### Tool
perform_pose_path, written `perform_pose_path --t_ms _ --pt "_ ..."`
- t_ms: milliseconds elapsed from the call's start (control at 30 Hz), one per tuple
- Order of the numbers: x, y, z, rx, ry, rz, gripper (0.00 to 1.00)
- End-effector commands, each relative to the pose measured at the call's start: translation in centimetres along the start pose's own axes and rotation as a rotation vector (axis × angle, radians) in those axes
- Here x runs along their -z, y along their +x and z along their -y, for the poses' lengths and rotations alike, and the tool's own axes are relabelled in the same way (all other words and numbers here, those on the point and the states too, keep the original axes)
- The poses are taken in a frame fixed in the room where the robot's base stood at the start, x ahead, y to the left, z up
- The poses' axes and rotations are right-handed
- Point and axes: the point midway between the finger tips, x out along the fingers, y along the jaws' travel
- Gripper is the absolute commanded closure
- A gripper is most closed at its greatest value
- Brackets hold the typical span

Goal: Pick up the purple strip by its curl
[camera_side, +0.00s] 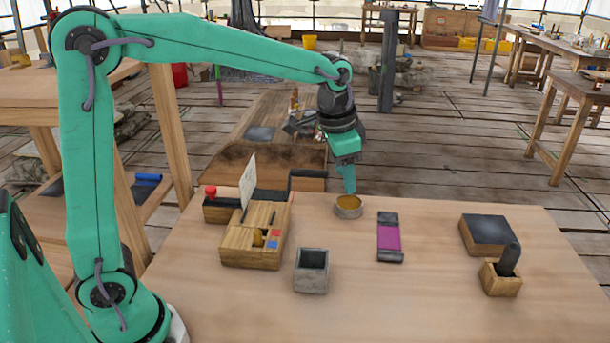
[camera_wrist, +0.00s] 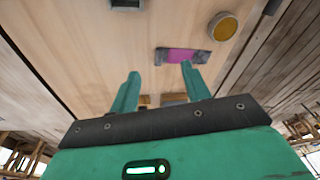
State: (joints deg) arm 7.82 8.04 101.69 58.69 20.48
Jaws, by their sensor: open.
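The purple strip (camera_side: 389,237) lies on the table right of centre in the side view, on a dark piece that shows at both its ends. It also shows in the wrist view (camera_wrist: 182,56), beyond my fingertips and nearer the right finger. I cannot make out its curl. My gripper (camera_side: 349,187) points down above the table's back part, over or just behind a round dish, left of and behind the strip. In the wrist view my gripper (camera_wrist: 159,72) has its two fingers wide apart with nothing between them.
The round dish (camera_side: 348,207) with amber contents stands near the strip. A wooden box (camera_side: 240,251) with coloured pieces and a grey square cup (camera_side: 311,271) are to the left. A dark-topped block (camera_side: 488,234) and a small wooden holder (camera_side: 500,281) stand right. The front middle is clear.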

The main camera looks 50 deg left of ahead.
Motion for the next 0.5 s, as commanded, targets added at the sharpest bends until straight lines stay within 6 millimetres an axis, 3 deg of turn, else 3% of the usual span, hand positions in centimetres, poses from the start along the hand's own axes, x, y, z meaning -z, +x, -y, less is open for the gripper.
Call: perform_pose_path --t_ms 500 --pt "7.7 10.1 -0.7 -0.063 0.217 0.116 0.53"
